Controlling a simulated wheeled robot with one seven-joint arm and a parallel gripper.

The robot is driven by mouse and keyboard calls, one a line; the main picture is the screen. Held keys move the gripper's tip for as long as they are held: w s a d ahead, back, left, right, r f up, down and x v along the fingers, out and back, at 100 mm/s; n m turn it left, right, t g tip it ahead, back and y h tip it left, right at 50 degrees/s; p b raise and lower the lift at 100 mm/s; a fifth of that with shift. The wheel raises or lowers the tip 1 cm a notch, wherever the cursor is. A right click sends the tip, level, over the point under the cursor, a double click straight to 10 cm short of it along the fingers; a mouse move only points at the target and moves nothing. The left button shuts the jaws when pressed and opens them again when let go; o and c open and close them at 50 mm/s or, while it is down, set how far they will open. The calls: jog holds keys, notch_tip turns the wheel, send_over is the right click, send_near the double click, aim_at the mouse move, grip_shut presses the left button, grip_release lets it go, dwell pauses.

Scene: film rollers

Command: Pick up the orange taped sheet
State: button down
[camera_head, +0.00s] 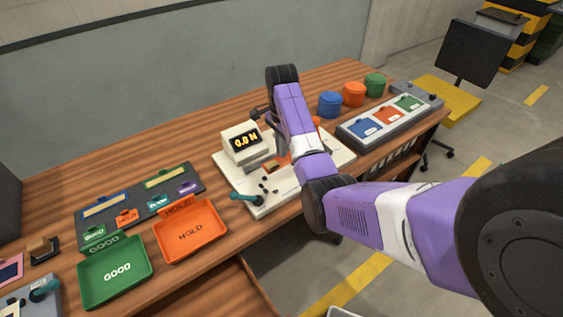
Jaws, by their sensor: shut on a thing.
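My gripper (279,142) is mostly hidden behind my own purple arm link, over the white test machine (232,176) in the middle of the table. It is shut on the orange taped sheet (284,160), of which only a small orange part shows at the link's left edge. The rest of the sheet is hidden, and I cannot tell whether it touches the machine. The machine has a display (245,141) reading 0.0 N and a teal-handled lever (245,197) at its front left.
An orange HOLD tray (217,248) and a green GOOD tray (87,292) lie at the front left, before a dark tag board (194,171). A grey rack (357,143) with blue, orange and green pads stands right. Blue, orange and green round containers (330,105) stand behind it.

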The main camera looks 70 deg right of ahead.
notch_tip(320, 180, up, 11)
jog(key=p, duration=0.7)
